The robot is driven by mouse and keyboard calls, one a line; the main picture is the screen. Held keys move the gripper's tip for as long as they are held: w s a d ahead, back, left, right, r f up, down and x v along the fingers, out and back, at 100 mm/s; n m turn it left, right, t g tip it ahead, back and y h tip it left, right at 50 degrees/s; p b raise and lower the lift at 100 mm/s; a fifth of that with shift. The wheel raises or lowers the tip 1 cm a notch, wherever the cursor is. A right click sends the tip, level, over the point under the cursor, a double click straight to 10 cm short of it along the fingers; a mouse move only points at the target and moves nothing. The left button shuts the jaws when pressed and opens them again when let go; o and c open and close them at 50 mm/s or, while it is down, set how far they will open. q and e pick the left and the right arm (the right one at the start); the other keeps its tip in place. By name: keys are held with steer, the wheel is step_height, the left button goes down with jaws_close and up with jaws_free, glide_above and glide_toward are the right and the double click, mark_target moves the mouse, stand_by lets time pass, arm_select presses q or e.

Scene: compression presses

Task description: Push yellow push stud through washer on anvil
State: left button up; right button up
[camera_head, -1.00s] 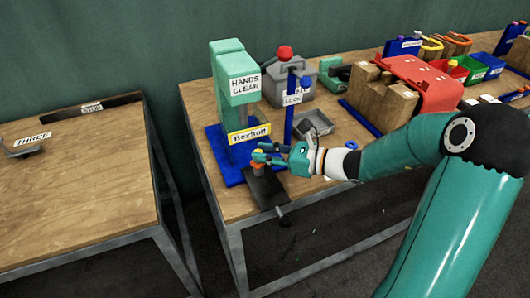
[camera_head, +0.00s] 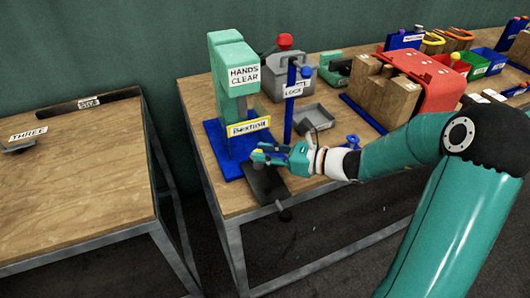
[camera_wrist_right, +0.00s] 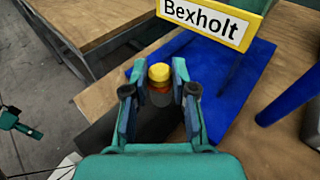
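The yellow push stud (camera_wrist_right: 159,72) stands between the fingers of my right gripper (camera_wrist_right: 160,92) in the right wrist view. An orange ring, which looks like the washer (camera_wrist_right: 160,88), shows just below it, over the dark anvil (camera_wrist_right: 155,104). My right gripper is open, with a gap on each side of the stud.
The yellow-framed Bexholt sign (camera_head: 248,127) and the blue press base (camera_head: 215,150) are close behind my right gripper. A blue post (camera_head: 290,105) and a grey tray (camera_head: 316,117) stand to the right. Another table (camera_head: 75,185) is at the left, across a gap.

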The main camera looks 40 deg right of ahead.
steer(key=o, duration=0.4)
steer(key=shift+s, duration=0.1)
steer(key=v, duration=1.1)
steer(key=shift+s+d, duration=0.25)
steer(key=shift+s, duration=0.1)
